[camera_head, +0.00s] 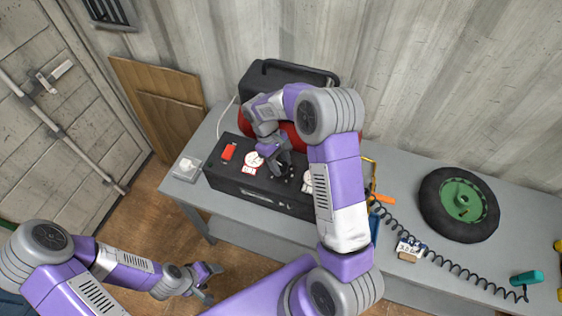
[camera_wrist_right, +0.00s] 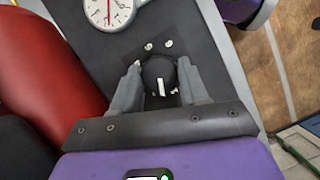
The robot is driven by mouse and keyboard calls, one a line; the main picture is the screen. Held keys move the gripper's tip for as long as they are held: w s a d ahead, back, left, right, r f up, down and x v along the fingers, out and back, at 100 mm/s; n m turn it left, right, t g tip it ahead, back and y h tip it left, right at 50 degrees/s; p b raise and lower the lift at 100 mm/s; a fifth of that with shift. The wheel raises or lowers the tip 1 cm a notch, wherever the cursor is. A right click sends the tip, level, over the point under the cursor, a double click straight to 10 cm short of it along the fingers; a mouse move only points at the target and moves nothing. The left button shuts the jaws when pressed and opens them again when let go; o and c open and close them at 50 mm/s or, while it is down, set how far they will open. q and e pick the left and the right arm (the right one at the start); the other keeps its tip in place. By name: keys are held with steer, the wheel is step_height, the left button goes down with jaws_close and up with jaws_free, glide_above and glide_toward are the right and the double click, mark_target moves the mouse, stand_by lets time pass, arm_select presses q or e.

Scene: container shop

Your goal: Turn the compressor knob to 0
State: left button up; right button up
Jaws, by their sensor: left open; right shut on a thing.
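The compressor (camera_head: 232,179) is a black box with a red tank behind it, standing on the grey table. Its black knob (camera_wrist_right: 160,78) with a white mark shows in the right wrist view, between the fingers of my right gripper (camera_wrist_right: 160,85). In the head view my right gripper (camera_head: 281,170) is over the top of the box, and the arm hides part of it. The right gripper is shut on the knob. The scale around the knob is not readable. My left gripper (camera_head: 208,281) is open and empty, low at the left in front of the table.
A pressure gauge (camera_wrist_right: 110,10) sits beside the knob. A red switch (camera_head: 228,152) is on the box's left part. A wheel with a green hub (camera_head: 460,203), a coiled black hose (camera_head: 440,262) and a teal tool (camera_head: 526,278) lie on the table at right.

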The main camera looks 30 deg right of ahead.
steer(key=n+t+h, duration=0.1)
steer(key=n, duration=0.2)
steer(key=n+h, duration=0.1)
steer(key=n, duration=0.2)
steer(key=shift+a+n+t, duration=0.2)
steer(key=shift+n+t, duration=0.1)
steer(key=shift+t, duration=0.1)
steer(key=n+t, duration=0.1)
steer(key=n, duration=0.2)
steer(key=n+t, duration=0.1)
steer(key=n, duration=0.2)
steer(key=shift+s+h, duration=0.2)
steer(key=shift+h, duration=0.2)
steer(key=shift+n, duration=0.4)
steer(key=o, duration=1.1)
steer(key=shift+c, duration=0.2)
steer(key=v, duration=0.7)
steer(key=shift+a+r, duration=0.2)
steer(key=shift+r, duration=0.1)
steer(key=shift+s+f, duration=0.1)
steer(key=shift+s, duration=0.1)
